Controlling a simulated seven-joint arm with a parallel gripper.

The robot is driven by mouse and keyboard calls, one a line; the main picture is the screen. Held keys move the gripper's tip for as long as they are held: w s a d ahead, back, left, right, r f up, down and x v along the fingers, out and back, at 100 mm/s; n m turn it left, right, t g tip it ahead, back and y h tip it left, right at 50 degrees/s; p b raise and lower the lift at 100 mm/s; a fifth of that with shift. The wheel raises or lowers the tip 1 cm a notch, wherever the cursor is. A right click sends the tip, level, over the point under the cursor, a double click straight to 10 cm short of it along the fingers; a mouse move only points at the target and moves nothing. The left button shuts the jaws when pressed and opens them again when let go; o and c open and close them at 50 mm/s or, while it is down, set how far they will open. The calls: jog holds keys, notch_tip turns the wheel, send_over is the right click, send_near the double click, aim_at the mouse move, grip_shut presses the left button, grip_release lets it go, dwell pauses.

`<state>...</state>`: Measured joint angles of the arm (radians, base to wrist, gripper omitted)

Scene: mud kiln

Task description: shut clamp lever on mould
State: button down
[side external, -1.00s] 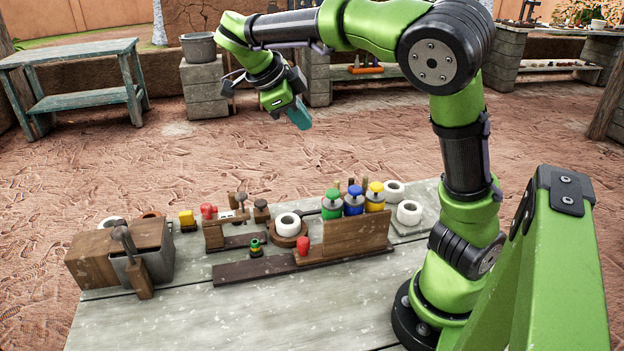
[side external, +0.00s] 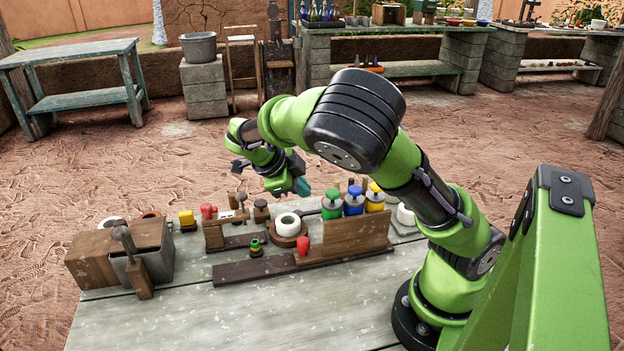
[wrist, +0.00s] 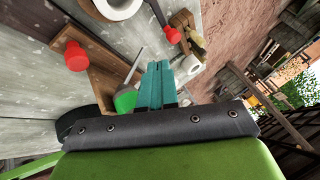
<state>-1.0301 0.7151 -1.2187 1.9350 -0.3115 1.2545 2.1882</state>
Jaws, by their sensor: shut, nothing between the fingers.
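My gripper (side external: 303,188) is above the back of the bench, close behind and over the jars with coloured lids. Its teal fingers (wrist: 157,85) are together and empty. A red-knobbed piece (side external: 209,211) stands on a wooden block farther right. A red knob (side external: 303,244) stands on the wooden base in front. I cannot tell for sure which of these is the mould's clamp.
Jars with green (side external: 332,195), blue (side external: 354,193) and yellow lids stand behind a wooden board (side external: 357,235). A white ring (side external: 288,222) sits on a round wooden base. The front of the grey bench (side external: 230,315) is clear.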

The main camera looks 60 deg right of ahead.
jog(key=x, duration=1)
jog(key=shift+w, duration=0.1)
jog(key=shift+d+n+t, duration=0.3)
jog(key=shift+n+t, duration=0.2)
jog(key=shift+n, duration=0.2)
jog(key=shift+w+d, duration=0.4)
jog(key=shift+d, duration=0.3)
jog(key=n+t, duration=0.1)
jog(key=d+n, duration=0.1)
jog(key=shift+w+n+t, duration=0.4)
jog(key=n+t, duration=0.1)
jog(key=w+n, duration=0.1)
jog(key=shift+d+n+t, duration=0.35)
jog(key=shift+n+t, duration=0.05)
jog(key=shift+w+d, duration=0.15)
jog(key=shift+w, duration=0.3)
jog(key=shift+r, duration=0.1)
